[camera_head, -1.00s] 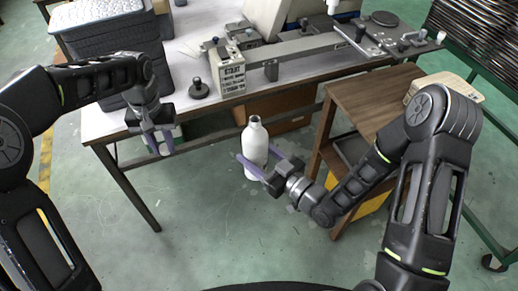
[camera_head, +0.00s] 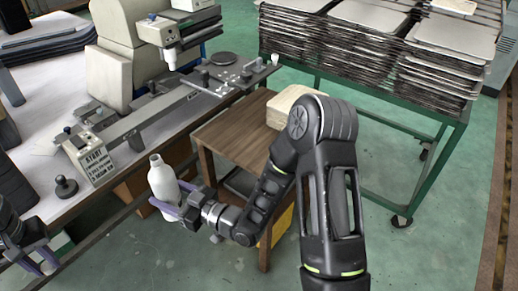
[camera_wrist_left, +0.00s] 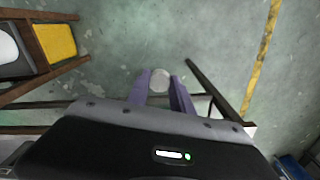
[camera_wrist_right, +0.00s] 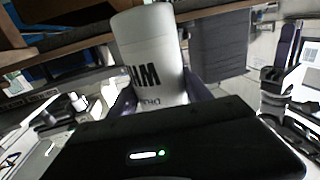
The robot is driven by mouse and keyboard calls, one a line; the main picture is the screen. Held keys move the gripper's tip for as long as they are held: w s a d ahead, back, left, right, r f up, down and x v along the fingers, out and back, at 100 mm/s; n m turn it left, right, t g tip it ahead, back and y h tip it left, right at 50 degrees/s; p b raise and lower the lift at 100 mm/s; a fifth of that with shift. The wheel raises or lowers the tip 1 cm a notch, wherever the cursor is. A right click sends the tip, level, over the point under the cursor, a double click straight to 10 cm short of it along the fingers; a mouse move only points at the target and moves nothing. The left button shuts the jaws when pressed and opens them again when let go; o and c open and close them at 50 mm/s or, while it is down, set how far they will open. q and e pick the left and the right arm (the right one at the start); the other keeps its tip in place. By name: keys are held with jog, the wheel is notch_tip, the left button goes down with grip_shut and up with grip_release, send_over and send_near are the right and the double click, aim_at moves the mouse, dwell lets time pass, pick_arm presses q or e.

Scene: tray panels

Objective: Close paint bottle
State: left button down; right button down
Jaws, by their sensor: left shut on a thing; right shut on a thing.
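The white paint bottle (camera_head: 163,180) has a narrow neck and shows no cap on top in the head view. My right gripper (camera_head: 178,203) is shut around its body. In the right wrist view the bottle (camera_wrist_right: 150,55) fills the space between the fingers, with dark lettering on its side. My left gripper (camera_head: 40,264) is at the lower left edge of the head view, apart from the bottle. In the left wrist view it is shut on a small round whitish cap (camera_wrist_left: 160,80) between its purple fingers.
A white-topped workbench (camera_head: 60,212) with a grey machine stands at the left. A small wooden table (camera_head: 232,128) is just behind the bottle. A green cart (camera_head: 440,160) stacked with trays stands at the back right. The floor at the front right is clear.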

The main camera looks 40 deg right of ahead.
jog(key=w+d+r+m+h, duration=0.2)
jog(key=d+h, duration=0.3)
jog(key=d, duration=0.7)
jog(key=w+d+r+m+h, duration=0.3)
jog(key=d+r+m+h, duration=0.2)
jog(key=d, duration=0.7)
jog(key=w+d+r+m+h, duration=0.2)
jog(key=d+h, duration=0.4)
jog(key=d, duration=0.6)
jog(key=shift+w+r+m+h, duration=0.15)
jog(key=shift+r+m+h, duration=0.25)
jog(key=shift+r+m, duration=0.55)
jog(key=shift+f, duration=0.15)
pick_arm(q)
jog(key=shift+r, duration=0.3)
pick_arm(e)
jog(key=shift+a+f, duration=0.1)
jog(key=shift+f, duration=2.8)
